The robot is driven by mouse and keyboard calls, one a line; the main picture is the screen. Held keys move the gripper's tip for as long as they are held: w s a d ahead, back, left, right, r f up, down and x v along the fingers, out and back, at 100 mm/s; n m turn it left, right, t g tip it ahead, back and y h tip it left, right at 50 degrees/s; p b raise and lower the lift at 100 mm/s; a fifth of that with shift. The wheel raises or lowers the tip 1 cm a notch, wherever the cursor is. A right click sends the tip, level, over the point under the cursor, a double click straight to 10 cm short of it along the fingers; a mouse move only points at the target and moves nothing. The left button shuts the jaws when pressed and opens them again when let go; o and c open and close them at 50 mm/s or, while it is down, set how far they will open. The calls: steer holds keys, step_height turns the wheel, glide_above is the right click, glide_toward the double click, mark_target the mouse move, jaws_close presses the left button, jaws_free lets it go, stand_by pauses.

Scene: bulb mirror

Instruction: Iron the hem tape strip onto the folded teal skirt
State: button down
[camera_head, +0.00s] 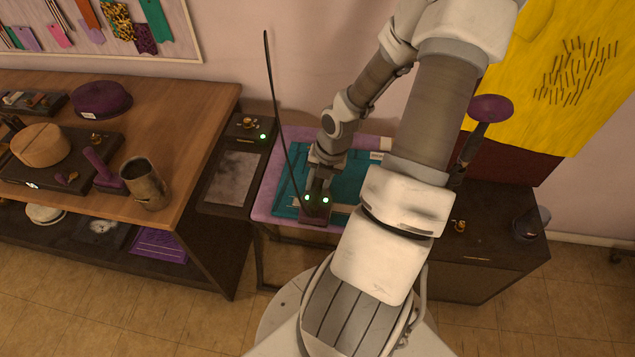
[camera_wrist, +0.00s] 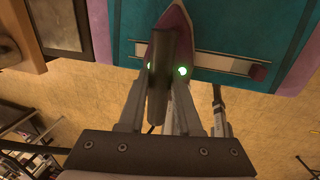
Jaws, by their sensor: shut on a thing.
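The folded teal skirt (camera_head: 288,190) lies on a lilac ironing board (camera_head: 267,203). It also shows in the wrist view (camera_wrist: 235,25). The pale hem tape strip (camera_wrist: 215,63) runs across the skirt near its edge, with a small purple block (camera_wrist: 258,72) at its right end. My gripper (camera_head: 317,199) is shut on the handle of a dark purple iron (camera_head: 315,214). In the wrist view the iron (camera_wrist: 175,28) is over the left part of the strip and hides some of it. I cannot tell whether its sole touches the tape.
A thin black cord (camera_head: 276,95) rises behind the iron. A dark side stand (camera_head: 232,178) with a grey pad and a green light is left of the board. A wooden table (camera_head: 190,110) with hats and a mug is farther left. A dark cabinet (camera_head: 490,230) stands right.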

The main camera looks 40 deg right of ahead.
steer(key=shift+f, duration=0.25)
stand_by(1.1)
steer(key=shift+r, duration=0.2)
steer(key=shift+p+v, duration=0.8)
steer(key=shift+p, duration=0.25)
steer(key=shift+w+a, duration=0.1)
steer(key=shift+w, duration=0.05)
